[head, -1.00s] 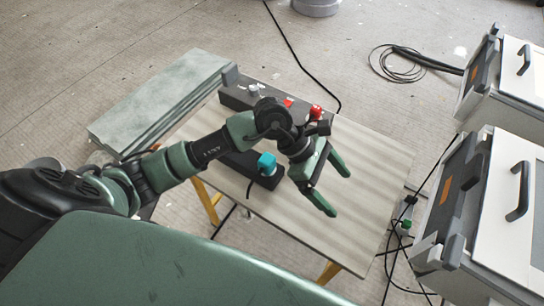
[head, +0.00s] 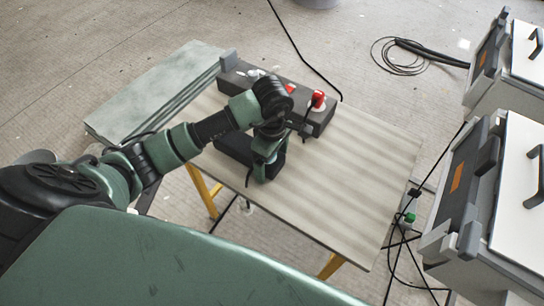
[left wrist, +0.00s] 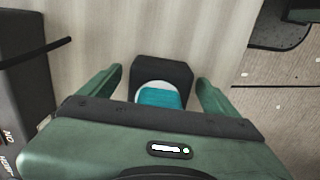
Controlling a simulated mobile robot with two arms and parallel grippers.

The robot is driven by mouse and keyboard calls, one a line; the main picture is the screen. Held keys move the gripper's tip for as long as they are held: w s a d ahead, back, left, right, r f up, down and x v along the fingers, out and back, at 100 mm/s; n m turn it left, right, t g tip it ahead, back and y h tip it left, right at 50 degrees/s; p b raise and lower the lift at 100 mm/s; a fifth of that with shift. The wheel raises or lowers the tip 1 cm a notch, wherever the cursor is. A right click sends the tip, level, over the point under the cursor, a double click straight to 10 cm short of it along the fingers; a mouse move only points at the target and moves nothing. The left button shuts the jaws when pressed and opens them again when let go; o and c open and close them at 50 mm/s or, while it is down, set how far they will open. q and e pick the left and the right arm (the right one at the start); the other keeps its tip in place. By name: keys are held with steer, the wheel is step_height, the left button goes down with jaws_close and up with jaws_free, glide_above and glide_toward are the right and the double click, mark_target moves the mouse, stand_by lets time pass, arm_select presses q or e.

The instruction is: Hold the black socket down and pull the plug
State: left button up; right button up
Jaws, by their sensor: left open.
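The black socket (head: 234,148) lies on the board of the work table, partly hidden behind my left arm and gripper in the head view. In the left wrist view the socket (left wrist: 160,70) shows straight ahead, with the teal plug (left wrist: 158,98) and a white ring on it. My left gripper (head: 262,176) is pointed down over the socket. In the left wrist view its fingers are open, one on each side of the plug; I cannot tell whether they touch anything. The plug is hidden in the head view. My right gripper is not in view.
A dark box with red knobs (head: 318,112) stands behind the socket; its wall (left wrist: 22,80) shows at the left in the wrist view. Green-grey slabs (head: 160,92) lie at the left. White cases (head: 490,200) stand at the right. The board's right half is clear.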

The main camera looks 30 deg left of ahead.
arm_select(q)
steer(key=shift+f, duration=0.35)
jaws_close()
